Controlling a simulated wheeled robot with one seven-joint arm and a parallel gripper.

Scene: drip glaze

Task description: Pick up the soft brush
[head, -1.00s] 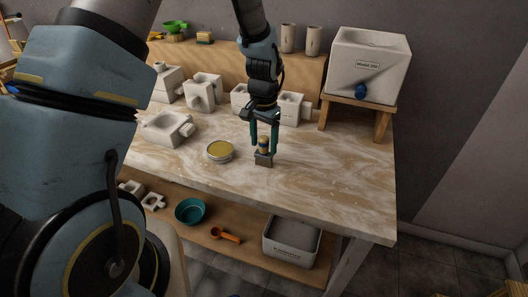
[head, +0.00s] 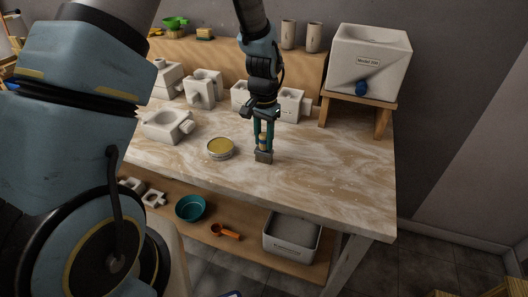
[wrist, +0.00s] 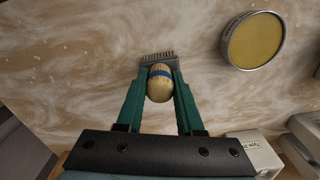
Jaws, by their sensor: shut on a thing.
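The soft brush (head: 263,156) stands upright on the marbled tabletop, with a grey block of bristles below and a short wooden handle with a blue band. The handle (wrist: 160,86) shows end-on in the wrist view, with the bristle edge behind it. My gripper (head: 263,138) points straight down over the brush. Its two green fingers are shut on the handle, one on each side, as the wrist view also shows (wrist: 160,95). I cannot tell whether the bristles touch the table.
A round tin of yellow stuff (head: 220,148) sits just left of the brush. White plaster moulds (head: 168,125) line the back and left. A white tank (head: 368,62) stands on a wooden stand at the back right. The table's front right is clear.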

